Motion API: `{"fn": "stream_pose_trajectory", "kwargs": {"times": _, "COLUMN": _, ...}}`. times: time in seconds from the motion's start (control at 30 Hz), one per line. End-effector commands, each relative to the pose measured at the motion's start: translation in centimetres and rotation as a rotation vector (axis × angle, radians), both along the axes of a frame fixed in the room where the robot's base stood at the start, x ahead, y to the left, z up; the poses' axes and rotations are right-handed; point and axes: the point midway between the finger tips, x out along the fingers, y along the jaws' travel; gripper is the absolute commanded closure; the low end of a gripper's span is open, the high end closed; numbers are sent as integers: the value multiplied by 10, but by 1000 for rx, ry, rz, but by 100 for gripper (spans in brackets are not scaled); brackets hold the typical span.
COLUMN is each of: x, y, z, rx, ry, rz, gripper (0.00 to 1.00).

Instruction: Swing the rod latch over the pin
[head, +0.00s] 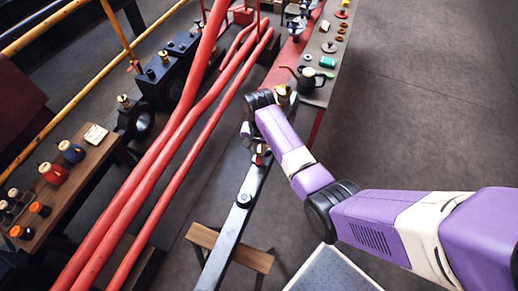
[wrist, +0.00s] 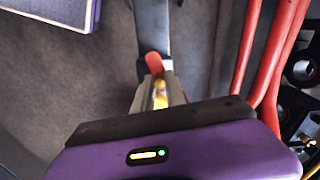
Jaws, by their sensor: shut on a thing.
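A long grey steel rod (head: 230,225) runs from the lower middle up toward my gripper, with a dark round boss (head: 244,199) on it. The rod also shows in the wrist view (wrist: 152,25), running away from my fingers. My gripper (head: 258,158) is at the far end of the visible rod. In the wrist view its fingers (wrist: 157,92) are shut on a small red and yellow piece, which looks like the rod latch (wrist: 154,65); its red end sticks out over the rod. I cannot make out the pin; fingers and arm hide that area.
Red pipes (head: 165,150) run close along the left of the rod. A wooden trestle (head: 205,238) stands under the rod. A bench (head: 325,85) with an oil can (head: 308,80) is beyond my gripper. A left bench (head: 75,190) holds several small parts. The right floor is clear.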

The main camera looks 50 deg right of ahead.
Motion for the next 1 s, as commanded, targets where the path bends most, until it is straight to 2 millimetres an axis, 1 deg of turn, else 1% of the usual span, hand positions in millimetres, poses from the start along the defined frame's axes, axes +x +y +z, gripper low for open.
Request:
{"fn": "stream_pose_trajectory", "kwargs": {"times": 0.17, "x": -2, "y": 0, "z": 2, "rx": 1, "ry": 2, "rz": -61, "gripper": 100}}
{"fn": "stream_pose_trajectory", "kwargs": {"times": 0.3, "x": -5, "y": -3, "z": 3, "rx": 1, "ry": 2, "rz": -199, "gripper": 100}}
{"fn": "stream_pose_trajectory", "kwargs": {"times": 0.43, "x": -8, "y": -4, "z": 2, "rx": 0, "ry": 1, "rz": -300, "gripper": 100}}
{"fn": "stream_pose_trajectory", "kwargs": {"times": 0.57, "x": -9, "y": -5, "z": 0, "rx": 1, "ry": 1, "rz": -339, "gripper": 100}}
{"fn": "stream_pose_trajectory", "kwargs": {"times": 0.8, "x": -9, "y": -5, "z": 0, "rx": 1, "ry": 1, "rz": -341, "gripper": 100}}
{"fn": "stream_pose_trajectory", "kwargs": {"times": 0.83, "x": -9, "y": -5, "z": 0, "rx": 1, "ry": 1, "rz": -340, "gripper": 80}}
{"fn": "stream_pose_trajectory", "kwargs": {"times": 0.9, "x": -9, "y": -5, "z": 0, "rx": 1, "ry": 1, "rz": -340, "gripper": 66}}
{"fn": "stream_pose_trajectory", "kwargs": {"times": 0.93, "x": -9, "y": -5, "z": 0, "rx": 1, "ry": 1, "rz": -340, "gripper": 62}}
{"fn": "stream_pose_trajectory", "kwargs": {"times": 1.0, "x": -9, "y": -5, "z": 0, "rx": 0, "ry": 1, "rz": -340, "gripper": 62}}
